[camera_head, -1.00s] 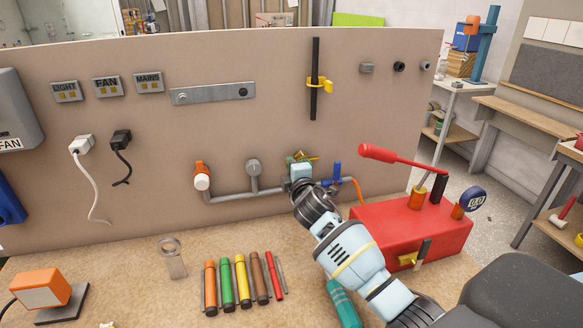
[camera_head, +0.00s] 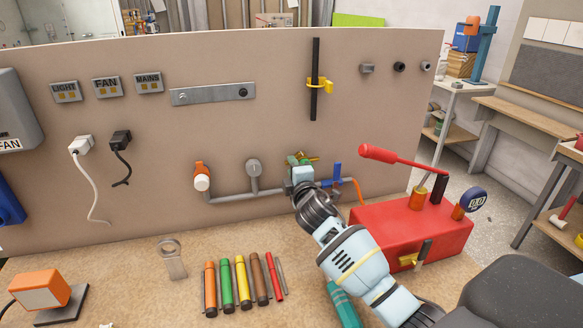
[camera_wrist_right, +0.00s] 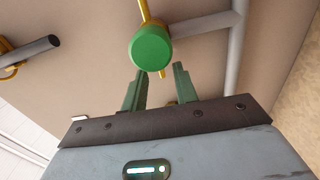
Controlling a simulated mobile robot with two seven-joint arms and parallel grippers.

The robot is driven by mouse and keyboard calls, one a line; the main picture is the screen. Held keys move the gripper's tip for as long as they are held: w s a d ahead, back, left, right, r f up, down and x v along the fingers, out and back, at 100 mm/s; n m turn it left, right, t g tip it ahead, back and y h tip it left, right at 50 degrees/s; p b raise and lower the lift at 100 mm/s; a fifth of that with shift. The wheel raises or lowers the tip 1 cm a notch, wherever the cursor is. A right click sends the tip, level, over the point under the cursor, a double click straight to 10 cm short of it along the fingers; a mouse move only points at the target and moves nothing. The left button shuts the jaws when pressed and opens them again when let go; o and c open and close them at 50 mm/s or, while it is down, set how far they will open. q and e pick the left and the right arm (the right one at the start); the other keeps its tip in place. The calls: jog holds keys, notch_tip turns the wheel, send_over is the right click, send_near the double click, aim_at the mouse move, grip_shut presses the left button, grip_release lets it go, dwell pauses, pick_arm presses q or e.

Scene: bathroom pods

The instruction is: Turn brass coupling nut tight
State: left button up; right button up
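A green round cap with a thin brass bar across it (camera_wrist_right: 151,47) shows in the right wrist view, in front of a grey pipe. In the head view the green and brass fitting (camera_head: 301,158) sits at the right part of the board's pipe run, partly hidden by my right gripper (camera_head: 300,170). In the wrist view my right gripper (camera_wrist_right: 160,68) has its two dark green fingers apart, tips just below the cap. A small brass-coloured bit (camera_wrist_right: 172,102) shows between the finger bases. I cannot tell which brass part is the coupling nut. My left gripper is not in view.
A blue-handled valve (camera_head: 337,173) and orange hose (camera_head: 358,188) are just right of the fitting. A red pump box (camera_head: 415,235) with a long lever stands close to my right arm. Several coloured sticks (camera_head: 243,281) and a ring-ended tool (camera_head: 172,258) lie on the bench.

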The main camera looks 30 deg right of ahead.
jog(key=v, duration=0.6)
jog(key=shift+s, duration=0.25)
jog(key=shift+f, duration=0.1)
dwell(0.3)
